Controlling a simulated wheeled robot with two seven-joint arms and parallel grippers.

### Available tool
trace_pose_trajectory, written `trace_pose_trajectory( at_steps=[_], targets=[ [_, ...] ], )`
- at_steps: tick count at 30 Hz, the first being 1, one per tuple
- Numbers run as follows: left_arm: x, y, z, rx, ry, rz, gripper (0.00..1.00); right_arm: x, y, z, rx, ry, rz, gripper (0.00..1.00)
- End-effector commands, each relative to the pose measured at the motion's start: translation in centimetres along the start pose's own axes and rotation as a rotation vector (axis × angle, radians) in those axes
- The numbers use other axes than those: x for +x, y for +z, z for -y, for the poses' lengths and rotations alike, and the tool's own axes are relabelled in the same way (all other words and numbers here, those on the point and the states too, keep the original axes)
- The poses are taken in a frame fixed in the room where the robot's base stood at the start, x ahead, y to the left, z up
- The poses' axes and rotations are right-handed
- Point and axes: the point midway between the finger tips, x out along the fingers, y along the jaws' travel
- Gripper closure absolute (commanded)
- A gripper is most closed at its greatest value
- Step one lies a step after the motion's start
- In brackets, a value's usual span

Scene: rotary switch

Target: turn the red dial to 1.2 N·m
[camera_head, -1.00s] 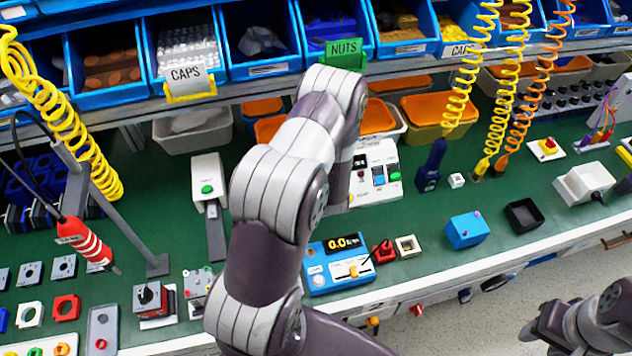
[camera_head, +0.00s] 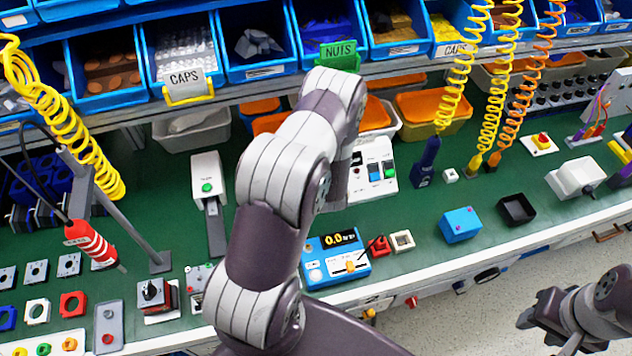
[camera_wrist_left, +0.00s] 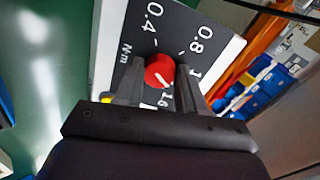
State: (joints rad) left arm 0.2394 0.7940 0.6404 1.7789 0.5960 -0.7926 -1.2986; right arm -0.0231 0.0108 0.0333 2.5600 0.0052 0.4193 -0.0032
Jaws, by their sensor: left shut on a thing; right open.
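The red dial (camera_wrist_left: 159,71) sits on a dark scale plate (camera_wrist_left: 135,78) with a white edge in the left wrist view. The marks 0.4, 0.8, N·m and 1.6 can be read; the one between 0.8 and 1.6 is partly hidden by a finger. A pale pointer line on the dial faces toward the lower side, near 1.6. My left gripper (camera_wrist_left: 157,88) has one finger on each side of the dial and is shut on it. In the head view my left arm hides the dial and gripper. My right gripper (camera_head: 532,318) is open and empty beyond the bench's front edge.
A blue meter (camera_head: 335,260) reading 0.0 stands right of my left arm. A white box with switches (camera_head: 374,168) is behind it. A red screwdriver (camera_head: 90,242) hangs at left, and coiled hoses (camera_head: 490,100) hang at right.

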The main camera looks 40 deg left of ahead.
Motion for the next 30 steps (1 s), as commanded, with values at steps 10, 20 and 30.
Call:
trace_pose_trajectory(
  at_steps=[10, 20, 30],
  targets=[
    [0.0, 0.6, -0.8, 0.010, 0.018, 0.012, 0.93, 0.1, 0.0, 0.0, 0.000, 0.000, 0.000, 0.57],
    [0.0, 0.3, -0.4, 0.006, 0.008, 0.005, 0.37, 0.0, 0.0, 0.0, 0.000, 0.000, 0.000, 0.57],
    [-3.6, 0.1, -0.2, 0.005, 0.005, 0.000, 0.37, 0.4, 0.1, 0.0, 0.000, 0.000, 0.000, 0.57]
  ],
)
